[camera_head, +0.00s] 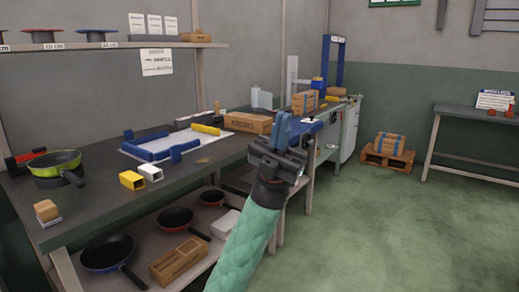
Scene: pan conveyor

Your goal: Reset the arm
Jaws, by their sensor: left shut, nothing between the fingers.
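My left arm, in a green padded sleeve, comes up from the bottom middle of the head view. My left gripper (282,128) is at its top, with blue fingers pointing up and held together. It is shut and empty, in front of the right part of the dark workbench (95,200). It overlaps the bench edge in the picture, and I cannot tell how far apart they are. My right gripper does not show.
A green pan (55,162) stands on the bench's left end. A blue-edged white tray (165,143) and a cardboard box (248,122) lie further along. Several pans, one a dark pan (108,252), sit on the lower shelf. Green floor (400,230) is clear at right.

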